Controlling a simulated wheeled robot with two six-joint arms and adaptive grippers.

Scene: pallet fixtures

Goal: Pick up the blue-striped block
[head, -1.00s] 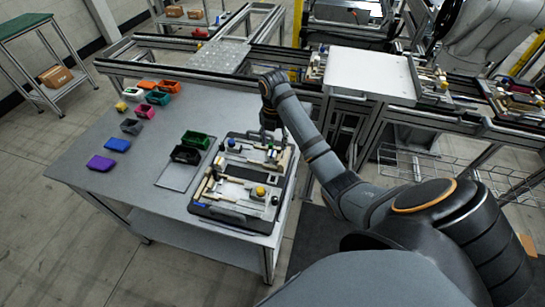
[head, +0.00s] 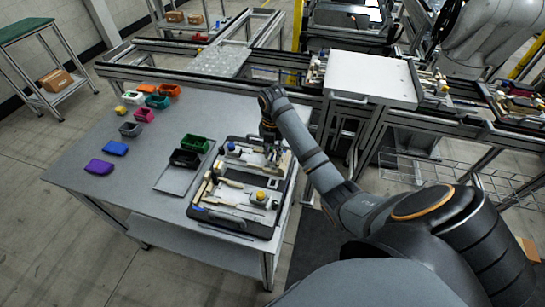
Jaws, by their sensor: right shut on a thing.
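My right gripper (head: 271,152) reaches down over the far right part of the black tray (head: 240,229) on the grey table. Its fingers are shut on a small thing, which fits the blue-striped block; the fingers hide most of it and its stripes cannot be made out. It is still low among the parts in the tray, and I cannot tell whether it is clear of the tray. My left gripper is not in view.
The tray holds several wooden-coloured parts and a yellow-topped piece (head: 260,195). A green bin (head: 196,142) and a black bin (head: 184,158) stand left of it by a grey plate (head: 174,181). Small coloured bins line the table's left side. Frames and conveyors stand behind.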

